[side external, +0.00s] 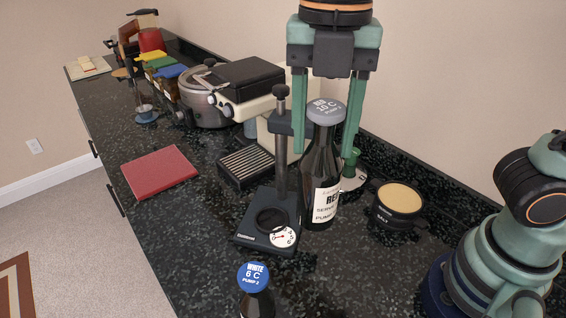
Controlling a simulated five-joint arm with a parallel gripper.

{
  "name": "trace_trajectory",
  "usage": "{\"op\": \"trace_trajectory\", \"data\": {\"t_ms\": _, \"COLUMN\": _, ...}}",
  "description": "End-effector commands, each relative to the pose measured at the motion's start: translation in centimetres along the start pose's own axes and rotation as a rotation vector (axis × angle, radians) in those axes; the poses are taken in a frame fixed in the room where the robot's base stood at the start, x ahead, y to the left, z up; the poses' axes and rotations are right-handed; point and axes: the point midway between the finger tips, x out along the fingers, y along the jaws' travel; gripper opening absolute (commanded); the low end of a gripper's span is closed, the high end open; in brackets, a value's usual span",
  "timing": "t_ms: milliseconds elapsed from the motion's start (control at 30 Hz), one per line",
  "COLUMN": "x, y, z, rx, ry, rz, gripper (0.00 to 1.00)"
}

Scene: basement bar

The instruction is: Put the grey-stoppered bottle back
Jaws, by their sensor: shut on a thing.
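The grey-stoppered bottle (320,185) is dark glass with a pale label and a grey cap marked 10 C. It is upright, just right of a black pump stand (258,235). My gripper (325,138) comes down from above, with one green finger on each side of the bottle's top, and is shut on it. I cannot tell whether the bottle's base touches the counter. The stand has a post, a dark round ring and a white dial on its base. A blue-stoppered bottle (255,284) marked 6 C stands at the bottom edge, partly cut off.
A black jar with a tan top (398,200) stands right of the bottle. A red board (158,171) lies left, with bare dark counter (185,235) in front.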

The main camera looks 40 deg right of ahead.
Motion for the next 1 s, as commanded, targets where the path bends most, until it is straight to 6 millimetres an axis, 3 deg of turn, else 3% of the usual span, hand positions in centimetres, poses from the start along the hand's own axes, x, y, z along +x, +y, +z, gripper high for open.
{"op": "trace_trajectory", "data": {"t_ms": 167, "x": 1.7, "y": -0.5, "z": -0.4, "rx": -0.036, "ry": 0.0, "rz": -0.003, "gripper": 0.0}}
{"op": "trace_trajectory", "data": {"t_ms": 700, "x": 13.9, "y": -0.5, "z": -0.3, "rx": -0.031, "ry": 0.0, "rz": -0.005, "gripper": 0.0}}
{"op": "trace_trajectory", "data": {"t_ms": 1000, "x": 16.6, "y": -0.4, "z": -0.3, "rx": -0.031, "ry": 0.0, "rz": -0.002, "gripper": 0.0}}
